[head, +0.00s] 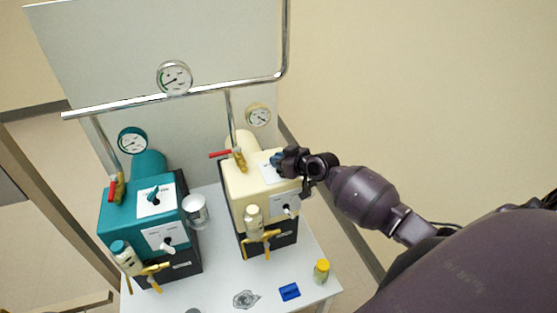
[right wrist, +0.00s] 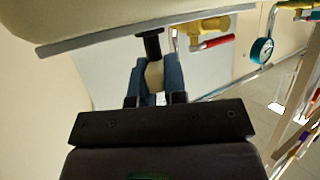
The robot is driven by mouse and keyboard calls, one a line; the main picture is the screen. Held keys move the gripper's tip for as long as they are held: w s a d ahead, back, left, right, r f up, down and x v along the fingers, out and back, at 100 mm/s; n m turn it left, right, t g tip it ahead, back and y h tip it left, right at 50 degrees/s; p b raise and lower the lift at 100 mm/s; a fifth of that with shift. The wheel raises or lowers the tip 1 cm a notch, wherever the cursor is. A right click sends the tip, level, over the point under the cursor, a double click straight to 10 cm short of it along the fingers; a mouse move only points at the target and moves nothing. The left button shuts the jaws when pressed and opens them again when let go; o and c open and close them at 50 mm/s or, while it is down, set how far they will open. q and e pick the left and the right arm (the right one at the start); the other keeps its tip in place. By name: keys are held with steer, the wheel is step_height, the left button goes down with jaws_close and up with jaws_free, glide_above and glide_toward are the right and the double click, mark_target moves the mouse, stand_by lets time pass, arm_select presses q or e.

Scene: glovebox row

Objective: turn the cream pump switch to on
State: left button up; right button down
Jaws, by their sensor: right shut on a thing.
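The cream pump (head: 237,184) stands at the right end of the white table, with a white switch plate (head: 269,174) on its top. My right gripper (head: 280,160) is at this plate and hides the switch in the head view. In the right wrist view its blue fingers (right wrist: 154,82) are shut on the pump switch (right wrist: 154,74), a cream tip on a dark stem (right wrist: 152,44). The plate's lettering is too small to read, so the switch's setting cannot be told. My left gripper is not in view.
A teal pump (head: 115,217) with its own switch (head: 154,193) stands to the left.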

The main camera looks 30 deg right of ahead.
steer(key=shift+m+t+h+p, duration=0.3)
steer(key=shift+m+h+p, duration=0.8)
steer(key=shift+h, duration=0.1)
steer(key=shift+m+h, duration=1.6)
steer(key=shift+h, duration=0.4)
steer(key=shift+d+m+h, duration=0.1)
steer(key=shift+m+h, duration=0.2)
steer(key=c, duration=1.2)
jaws_free()
steer(key=shift+o, duration=0.2)
steer(key=shift+s, duration=0.1)
steer(key=v, duration=1)
steer(key=shift+s+r+b, duration=0.25)
steer(key=shift+r+b, duration=0.05)
steer(key=shift+r, duration=0.1)
